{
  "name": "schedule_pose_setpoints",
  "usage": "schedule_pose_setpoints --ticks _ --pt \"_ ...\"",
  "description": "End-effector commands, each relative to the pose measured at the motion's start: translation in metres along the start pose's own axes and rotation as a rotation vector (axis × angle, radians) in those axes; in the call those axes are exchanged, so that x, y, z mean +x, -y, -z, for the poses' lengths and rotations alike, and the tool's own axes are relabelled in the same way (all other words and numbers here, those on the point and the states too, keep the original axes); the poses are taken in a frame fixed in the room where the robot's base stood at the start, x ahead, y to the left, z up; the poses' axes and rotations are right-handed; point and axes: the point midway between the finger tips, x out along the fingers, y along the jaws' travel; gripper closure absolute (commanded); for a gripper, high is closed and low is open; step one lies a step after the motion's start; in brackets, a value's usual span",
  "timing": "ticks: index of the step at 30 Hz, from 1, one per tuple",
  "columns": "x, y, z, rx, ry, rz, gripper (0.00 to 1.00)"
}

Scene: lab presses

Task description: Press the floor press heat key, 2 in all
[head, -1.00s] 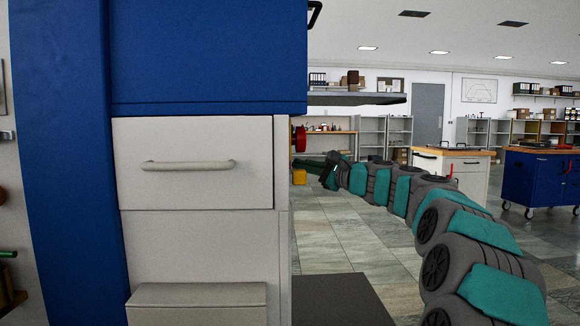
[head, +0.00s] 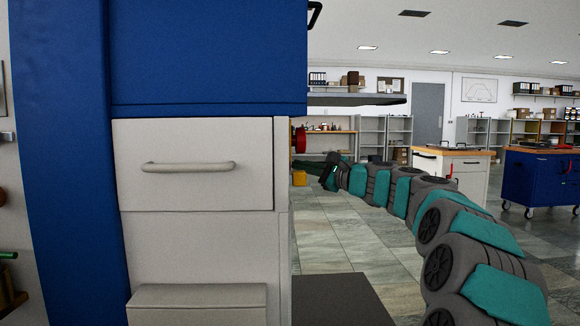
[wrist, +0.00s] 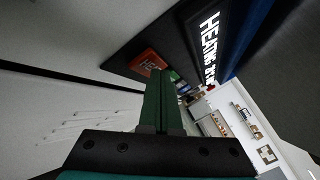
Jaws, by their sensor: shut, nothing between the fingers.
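The floor press is a tall blue and off-white cabinet (head: 205,60) that fills the left half of the head view. Its side panel is seen edge-on there. In the wrist view, a dark panel (wrist: 190,45) carries white lettering that starts with "HEATING", partly cut off. An orange-red key (wrist: 148,62) sits on this panel, with small green and blue parts below it. My gripper (wrist: 160,74) is shut and empty, its green fingers pointing at the panel close to the red key. Contact cannot be told. In the head view, my gripper (head: 304,165) is beside the cabinet's right side.
White and blue workbenches (head: 540,183) stand at right. Tiled floor lies open between.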

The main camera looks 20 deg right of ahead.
Motion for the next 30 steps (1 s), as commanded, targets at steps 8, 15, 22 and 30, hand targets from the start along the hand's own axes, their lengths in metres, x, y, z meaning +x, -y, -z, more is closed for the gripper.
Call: schedule_pose_setpoints --ticks 8,15,22,30 --pt "-0.008 0.006 0.005 0.001 0.000 0.001 1.00" --pt "-0.008 0.006 0.006 0.001 0.000 0.001 1.00" --pt "-0.015 0.012 0.010 0.001 -0.001 0.000 1.00" --pt "-0.032 0.025 0.021 0.001 0.001 0.000 1.00"
